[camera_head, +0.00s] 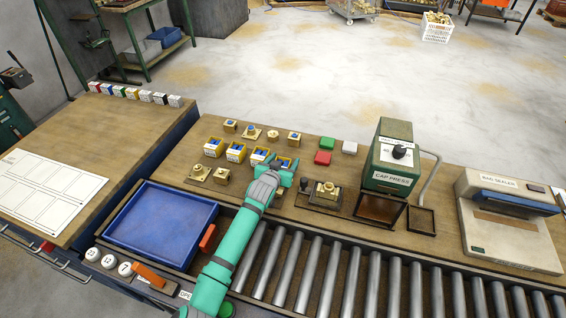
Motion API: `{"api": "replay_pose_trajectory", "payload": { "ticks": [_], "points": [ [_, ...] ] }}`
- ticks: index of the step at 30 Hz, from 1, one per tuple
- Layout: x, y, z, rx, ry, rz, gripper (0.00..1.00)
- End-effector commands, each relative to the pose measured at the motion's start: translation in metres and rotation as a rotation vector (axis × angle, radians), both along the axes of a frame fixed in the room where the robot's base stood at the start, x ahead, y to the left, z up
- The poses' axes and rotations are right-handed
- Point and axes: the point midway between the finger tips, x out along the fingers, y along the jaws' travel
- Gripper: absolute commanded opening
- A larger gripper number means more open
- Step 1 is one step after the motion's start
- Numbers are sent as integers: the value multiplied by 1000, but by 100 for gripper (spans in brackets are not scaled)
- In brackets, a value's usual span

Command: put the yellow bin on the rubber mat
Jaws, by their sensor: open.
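A blue tray (160,226) lies left of my arm, and the roller conveyor (340,275) runs along the front. The green cap press (392,158) and bag sealer (510,220) stand at right. Brass parts (251,133) and red, green and white blocks (323,157) lie behind.

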Motion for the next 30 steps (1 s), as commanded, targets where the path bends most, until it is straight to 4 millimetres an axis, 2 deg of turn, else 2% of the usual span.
{"api": "replay_pose_trajectory", "payload": {
  "ticks": [1, 5, 21, 30],
  "points": [
    [-5, 0, -17, 5, 32, 3, 64],
    [-4, 1, -5, 6, 31, 5, 64],
    [-82, 26, 35, -2, 19, 5, 64],
    [-105, 34, 46, 2, 17, 3, 64]
  ]
}}
